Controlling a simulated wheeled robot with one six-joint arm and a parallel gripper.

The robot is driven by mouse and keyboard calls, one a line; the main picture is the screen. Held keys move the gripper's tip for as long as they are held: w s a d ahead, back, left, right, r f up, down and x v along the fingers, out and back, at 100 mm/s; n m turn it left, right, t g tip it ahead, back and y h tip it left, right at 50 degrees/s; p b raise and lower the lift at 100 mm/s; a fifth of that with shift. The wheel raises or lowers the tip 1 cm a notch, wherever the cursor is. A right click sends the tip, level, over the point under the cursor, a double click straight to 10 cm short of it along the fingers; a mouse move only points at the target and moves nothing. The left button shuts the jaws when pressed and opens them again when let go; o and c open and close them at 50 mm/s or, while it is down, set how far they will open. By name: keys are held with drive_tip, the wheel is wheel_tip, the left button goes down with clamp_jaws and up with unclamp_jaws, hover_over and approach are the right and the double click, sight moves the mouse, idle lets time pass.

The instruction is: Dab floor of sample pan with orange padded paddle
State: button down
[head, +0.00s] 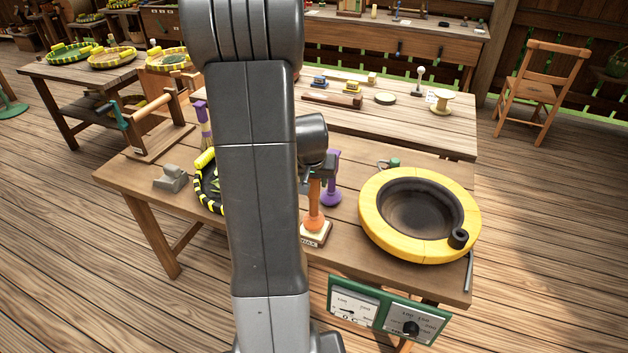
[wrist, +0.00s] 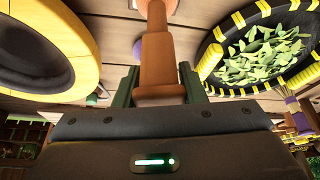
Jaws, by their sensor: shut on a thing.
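My gripper (head: 322,168) is shut on the handle of the orange paddle (head: 314,207). The paddle is upright, with its lower end at a small pale block (head: 316,235) labelled WAX; I cannot tell whether it touches. In the wrist view the orange handle (wrist: 156,60) runs between the green fingers of my gripper (wrist: 160,88). A pan with a thick yellow rim (head: 375,220) and a dark, empty-looking bowl stands to the right. A black-and-yellow striped pan (head: 204,190) is mostly hidden behind my arm; the wrist view shows green leaves (wrist: 262,55) in it.
A purple paddle (head: 331,193) stands close behind the orange one. A grey block (head: 171,179) lies at the bench's left. A green dial panel (head: 388,312) hangs at the bench's front. A second table (head: 420,125) adjoins behind.

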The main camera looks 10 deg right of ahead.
drive_tip(key=shift+r+p, duration=1.65)
drive_tip(key=shift+r, duration=1.35)
drive_tip(key=shift+f, duration=0.1)
